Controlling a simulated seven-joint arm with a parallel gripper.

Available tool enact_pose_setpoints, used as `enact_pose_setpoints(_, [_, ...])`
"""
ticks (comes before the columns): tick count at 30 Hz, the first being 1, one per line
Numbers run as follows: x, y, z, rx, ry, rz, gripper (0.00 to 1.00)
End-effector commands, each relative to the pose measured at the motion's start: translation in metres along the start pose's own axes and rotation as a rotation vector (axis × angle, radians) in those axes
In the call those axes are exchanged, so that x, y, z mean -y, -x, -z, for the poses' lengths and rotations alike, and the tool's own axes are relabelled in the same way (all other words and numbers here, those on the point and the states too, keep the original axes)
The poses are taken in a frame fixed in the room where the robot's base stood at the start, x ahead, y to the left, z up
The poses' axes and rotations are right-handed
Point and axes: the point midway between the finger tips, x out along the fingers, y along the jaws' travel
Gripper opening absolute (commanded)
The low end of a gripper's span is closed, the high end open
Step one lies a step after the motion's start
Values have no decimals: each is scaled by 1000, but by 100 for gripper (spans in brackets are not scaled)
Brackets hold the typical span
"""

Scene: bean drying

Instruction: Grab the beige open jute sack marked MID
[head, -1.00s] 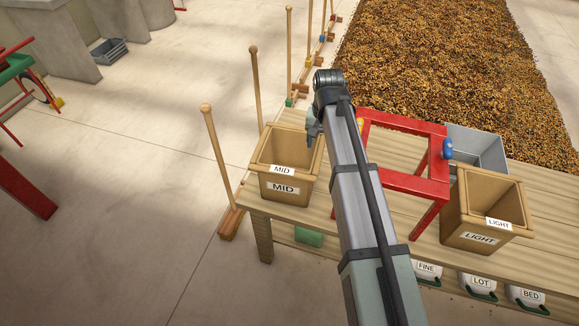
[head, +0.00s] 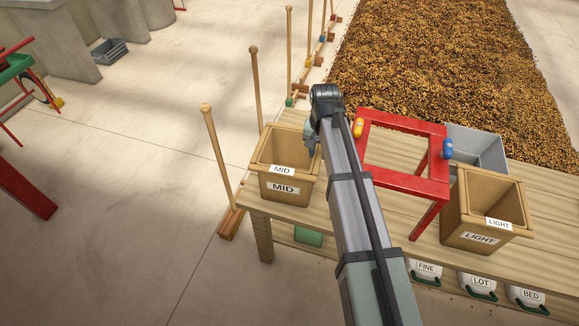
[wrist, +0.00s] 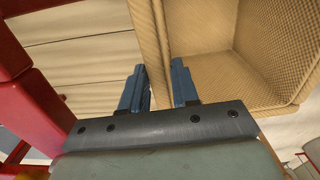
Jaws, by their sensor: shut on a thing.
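The beige open jute sack marked MID (head: 287,188) stands upright at the left end of the wooden table in the head view. It looks empty, and its right side is partly hidden by my arm. In the wrist view its woven wall (wrist: 150,30) runs between the two blue fingers of my gripper (wrist: 159,68), one finger inside the sack and one outside. My gripper is shut on this wall at the rim. In the head view the fingers are mostly hidden behind my wrist.
A red frame (head: 405,182) stands on the table (head: 345,228) just right of my arm. A similar sack marked LIGHT (head: 480,238) and a grey bin (head: 480,146) are farther right. Upright wooden poles (head: 217,150) stand close to the MID sack's left.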

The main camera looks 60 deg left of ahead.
Motion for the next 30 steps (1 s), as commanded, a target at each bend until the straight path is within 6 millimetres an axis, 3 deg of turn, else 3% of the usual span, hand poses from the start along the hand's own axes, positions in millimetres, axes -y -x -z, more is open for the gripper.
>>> enact_pose_setpoints(7, [0,0,0,0,0,0,0])
enact_pose_setpoints(23, [0,1,0,0,0,1,0])
enact_pose_setpoints(30, [0,23,1,-2,0,1,0])
